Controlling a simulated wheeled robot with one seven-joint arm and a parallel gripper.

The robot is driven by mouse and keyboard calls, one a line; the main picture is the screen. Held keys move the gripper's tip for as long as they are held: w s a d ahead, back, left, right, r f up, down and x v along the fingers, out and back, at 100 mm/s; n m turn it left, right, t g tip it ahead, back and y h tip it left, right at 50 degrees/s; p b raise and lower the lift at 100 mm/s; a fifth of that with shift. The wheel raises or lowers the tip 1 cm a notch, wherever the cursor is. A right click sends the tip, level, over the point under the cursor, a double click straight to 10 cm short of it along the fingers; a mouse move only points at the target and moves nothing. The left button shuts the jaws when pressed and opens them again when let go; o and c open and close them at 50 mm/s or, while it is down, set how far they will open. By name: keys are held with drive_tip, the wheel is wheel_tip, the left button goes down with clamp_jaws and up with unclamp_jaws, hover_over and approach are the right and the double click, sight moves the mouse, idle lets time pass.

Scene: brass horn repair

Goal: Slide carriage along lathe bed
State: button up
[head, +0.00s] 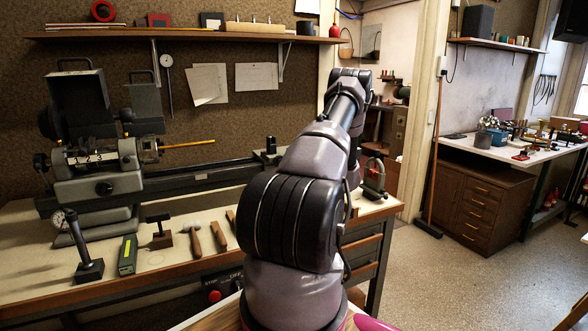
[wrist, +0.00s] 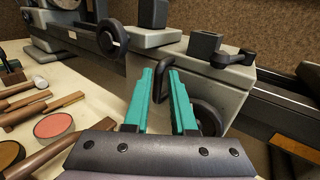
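The lathe stands along the back of the bench in the head view, and its dark bed (head: 200,181) runs right until my arm hides it. In the wrist view, a pale grey block (wrist: 240,83), which looks like the carriage, sits on the bed, with a dark tool post (wrist: 203,44) on top. A black handwheel (wrist: 208,116) on its front is partly covered by my right finger. My gripper (wrist: 166,70) has teal fingers, apart with a gap between them, in front of the block. Contact cannot be told. The head view hides the gripper behind my arm.
The headstock (head: 95,187) is at the bed's left end. Hammers (head: 194,239), a dial gauge stand (head: 86,262) and a green-and-black box (head: 128,255) lie or stand in front of the lathe. A red tin (wrist: 53,125) is left of my gripper in the wrist view.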

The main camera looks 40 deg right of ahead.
drive_tip(key=shift+o, duration=0.7)
drive_tip(key=v, duration=1)
drive_tip(key=shift+s, duration=0.4)
